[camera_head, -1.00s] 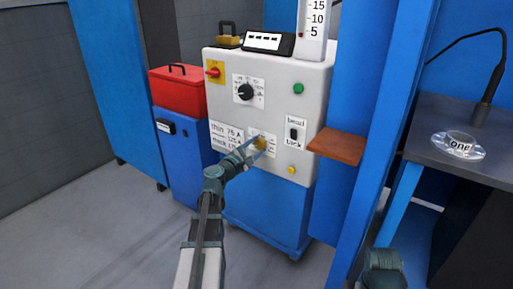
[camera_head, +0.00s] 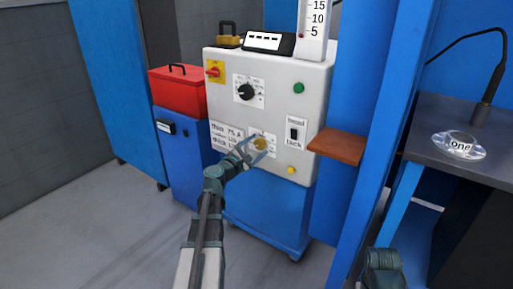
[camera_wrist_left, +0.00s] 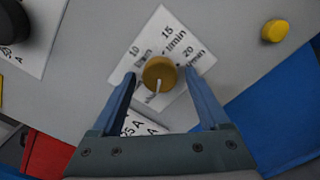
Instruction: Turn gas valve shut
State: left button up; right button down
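The gas valve is a round yellow-brown knob (camera_head: 260,144) low on the front of the white machine panel (camera_head: 270,95). In the left wrist view the knob (camera_wrist_left: 159,73) has a white pointer line and sits on a white label (camera_wrist_left: 168,50) marked 10, 15 and 20 l/min. The line points down and slightly left in that view, away from those numbers. My left gripper (camera_head: 254,148) is open; its fingers (camera_wrist_left: 159,83) stand on either side of the knob with gaps, not visibly touching it.
A black dial (camera_head: 246,92), a red switch (camera_head: 213,72), a bead/tack switch (camera_head: 294,134) and a yellow button (camera_head: 291,170) share the panel. A brown shelf (camera_head: 337,146) juts out at right. A red toolbox (camera_head: 177,91) stands left.

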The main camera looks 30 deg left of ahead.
pick_arm(q)
jog(key=s+a, duration=0.1)
jog(key=s, duration=1.2)
jog(key=shift+s, duration=0.35)
